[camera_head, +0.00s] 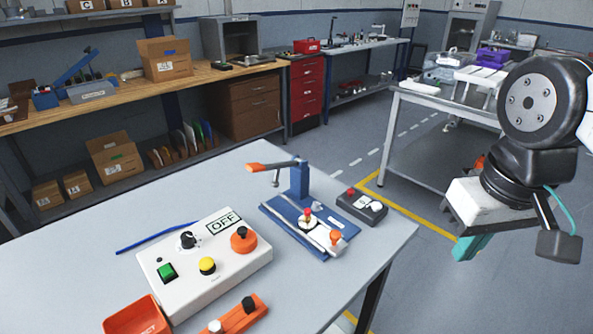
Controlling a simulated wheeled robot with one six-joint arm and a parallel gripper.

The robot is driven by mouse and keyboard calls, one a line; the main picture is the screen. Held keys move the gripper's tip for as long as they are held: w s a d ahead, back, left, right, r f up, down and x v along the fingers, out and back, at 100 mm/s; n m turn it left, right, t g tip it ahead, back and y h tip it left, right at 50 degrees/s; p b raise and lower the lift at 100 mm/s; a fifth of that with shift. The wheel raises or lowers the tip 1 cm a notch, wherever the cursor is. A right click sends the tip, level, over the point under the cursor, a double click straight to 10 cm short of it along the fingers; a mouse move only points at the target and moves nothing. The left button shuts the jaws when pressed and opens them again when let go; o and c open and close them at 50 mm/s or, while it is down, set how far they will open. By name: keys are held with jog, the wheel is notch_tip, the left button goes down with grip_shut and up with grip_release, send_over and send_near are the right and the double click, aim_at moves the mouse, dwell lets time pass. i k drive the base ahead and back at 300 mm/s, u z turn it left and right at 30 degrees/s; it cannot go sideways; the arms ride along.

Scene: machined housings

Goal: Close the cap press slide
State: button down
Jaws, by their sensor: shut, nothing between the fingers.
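The cap press (300,183) stands near the right end of the grey table. It has a blue base plate, a blue upright post and a lever with an orange handle (268,167). Its slide carriage (309,222) sits on light rails in front of the post, with a small red-topped part on it. An orange knob (336,238) is at the front end of the rails, away from the post. My gripper (472,247) hangs at the right, beyond the table edge and well apart from the press. Its teal fingers are shut and empty.
A control box (205,262) with an OFF sign stands left of the press. A small button box (362,206) is right of it. An orange bin (137,318), an orange holder (238,316) and a blue rod (155,238) also lie on the table (215,190).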

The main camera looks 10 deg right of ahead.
aim_at(332, 241)
jog(key=z, duration=0.45)
jog(key=k, duration=1.1)
jog(key=u, duration=0.35)
jog(key=i, duration=0.7)
jog(key=u, duration=0.1)
